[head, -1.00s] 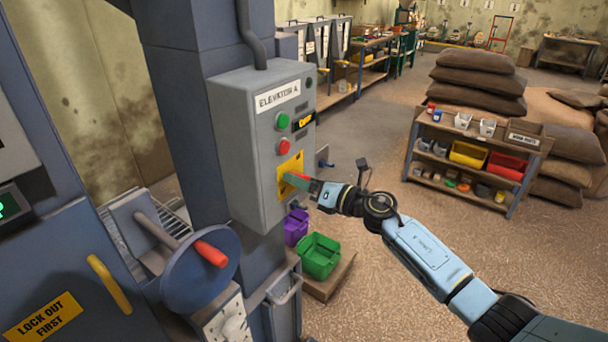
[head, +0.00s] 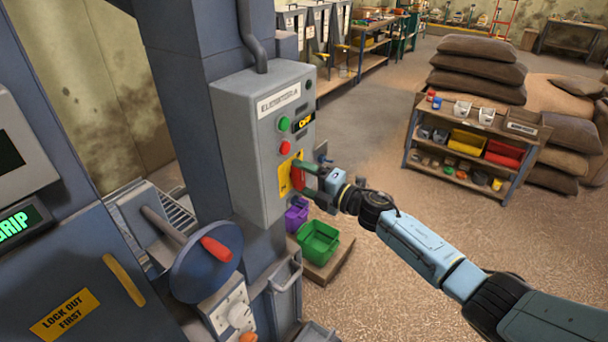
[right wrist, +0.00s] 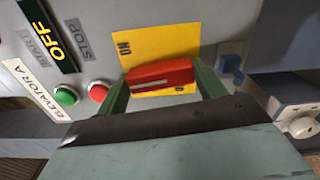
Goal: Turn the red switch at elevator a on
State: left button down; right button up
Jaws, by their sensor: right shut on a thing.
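The grey elevator A box (head: 240,150) is on a blue column. The red switch is a red bar handle (right wrist: 160,75) on a yellow plate (right wrist: 168,47), on which an upside-down "ON" mark shows in the right wrist view. In the head view the handle (head: 297,176) stands near upright against its yellow plate (head: 284,181). My right gripper (head: 305,178) is shut on this handle, with one green finger at each end of it in the right wrist view (right wrist: 162,88). A black sign beside the buttons (right wrist: 60,40) reads "OFF". My left gripper is not in view.
A green button (head: 284,123) and a red button (head: 285,147) sit above the switch. A blue disc with a red-handled lever (head: 205,262) stands at the lower left. Purple (head: 297,212) and green bins (head: 318,242) stand below the box.

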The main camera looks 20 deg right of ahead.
jog(key=shift+m, duration=0.6)
jog(key=o, duration=1)
jog(key=shift+s+d, duration=0.1)
jog(key=v, duration=1.3)
jog(key=shift+s+b, duration=0.1)
jog(key=shift+b, duration=0.3)
jog(key=shift+f, duration=0.1)
